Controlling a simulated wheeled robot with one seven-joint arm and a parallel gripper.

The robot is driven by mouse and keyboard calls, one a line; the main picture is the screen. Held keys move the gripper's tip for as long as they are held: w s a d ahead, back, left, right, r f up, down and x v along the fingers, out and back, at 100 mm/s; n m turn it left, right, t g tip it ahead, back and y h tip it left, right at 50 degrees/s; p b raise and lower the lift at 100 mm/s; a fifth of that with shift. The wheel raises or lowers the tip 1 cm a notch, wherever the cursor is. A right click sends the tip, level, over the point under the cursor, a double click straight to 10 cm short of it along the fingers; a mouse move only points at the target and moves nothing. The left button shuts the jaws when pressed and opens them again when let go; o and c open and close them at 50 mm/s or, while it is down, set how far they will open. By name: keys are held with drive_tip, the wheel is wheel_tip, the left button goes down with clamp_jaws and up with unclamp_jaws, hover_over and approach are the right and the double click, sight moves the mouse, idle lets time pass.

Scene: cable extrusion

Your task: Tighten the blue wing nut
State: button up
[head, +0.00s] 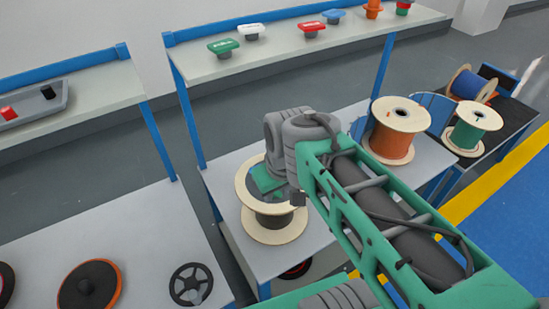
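A small blue wing-shaped piece (333,14), likely the blue wing nut, is on the upper shelf (350,35) at the top of the head view. It stands right of a red one and left of the orange and green-red pieces. My arm reaches over the lower table, far below and in front of it. My gripper (268,183) is over a wooden-flanged spool (272,232) and seems to overlap its upper flange. The fingers are mostly hidden by the wrist, so I cannot tell whether they are open or touch the spool.
Green (222,47), white (251,31) and red (311,28) pieces share the shelf. An orange spool (395,130) stands right of my arm. Blue posts (183,110) hold up the shelf. A black handwheel (190,284) lies on the left table.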

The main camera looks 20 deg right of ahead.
drive_tip(key=w+f+n+g, duration=0.1)
drive_tip(key=w+n, duration=0.5)
drive_tip(key=w+f+n+g+p, duration=0.1)
drive_tip(key=w+n, duration=0.5)
drive_tip(key=w, duration=0.1)
drive_tip(key=w+f+n+g, duration=0.1)
drive_tip(key=w+f+n, duration=0.1)
drive_tip(key=w+n, duration=0.5)
drive_tip(key=shift+w+d+p, duration=0.15)
drive_tip(key=shift+d+p, duration=0.05)
drive_tip(key=shift+p, duration=0.15)
wheel_tip(320, 180, down, 7)
drive_tip(key=shift+f+p, duration=0.2)
drive_tip(key=shift+p, duration=0.3)
clamp_jaws()
